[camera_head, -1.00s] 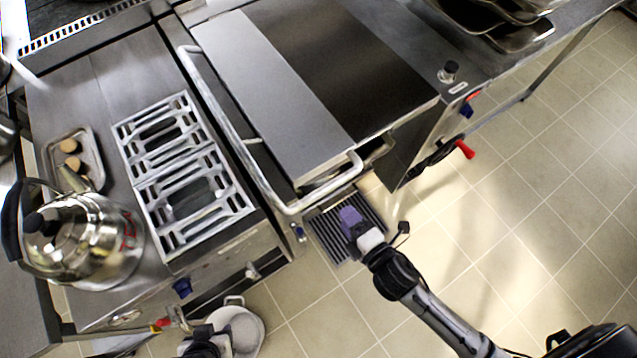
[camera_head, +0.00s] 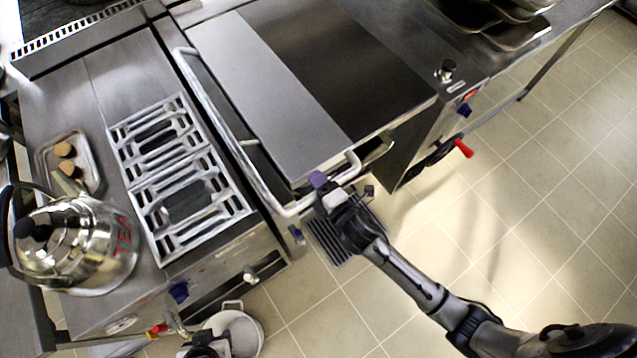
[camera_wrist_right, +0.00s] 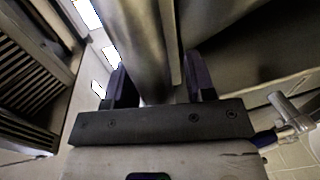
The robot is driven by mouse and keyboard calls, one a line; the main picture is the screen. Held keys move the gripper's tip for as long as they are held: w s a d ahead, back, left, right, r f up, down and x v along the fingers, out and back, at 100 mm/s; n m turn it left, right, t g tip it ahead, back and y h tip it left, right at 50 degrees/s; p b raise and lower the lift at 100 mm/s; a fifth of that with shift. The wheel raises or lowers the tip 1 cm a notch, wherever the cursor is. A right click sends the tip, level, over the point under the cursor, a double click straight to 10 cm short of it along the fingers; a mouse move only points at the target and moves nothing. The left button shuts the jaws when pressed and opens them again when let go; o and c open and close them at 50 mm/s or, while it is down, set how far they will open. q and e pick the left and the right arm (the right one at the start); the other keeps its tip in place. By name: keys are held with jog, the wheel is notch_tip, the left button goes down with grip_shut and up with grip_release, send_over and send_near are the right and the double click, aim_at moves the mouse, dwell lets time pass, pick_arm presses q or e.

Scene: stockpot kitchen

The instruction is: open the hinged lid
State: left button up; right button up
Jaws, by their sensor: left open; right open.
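The hinged lid (camera_head: 290,90) is a flat steel cover, closed on the cooker. Its tubular handle (camera_head: 215,105) runs along the left side and bends around at the front corner. My right gripper (camera_head: 320,182) is at the front part of this handle. In the right wrist view the handle bar (camera_wrist_right: 143,45) passes between the two open fingers of my right gripper (camera_wrist_right: 160,85); I cannot tell whether they touch it. My left gripper (camera_head: 208,347) is low at the bottom edge of the head view, partly cut off, open and away from the lid.
A steel kettle (camera_head: 85,245) and a tray (camera_head: 88,155) with small items stand on the left counter beside the burner grates (camera_head: 180,180). A white pot (camera_head: 242,328) is below, near my left gripper. A floor drain grate (camera_head: 335,245) lies below the lid's front; tiled floor on the right is clear.

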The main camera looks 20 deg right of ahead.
jog(key=shift+c, duration=0.2)
grip_shut()
dwell(0.3)
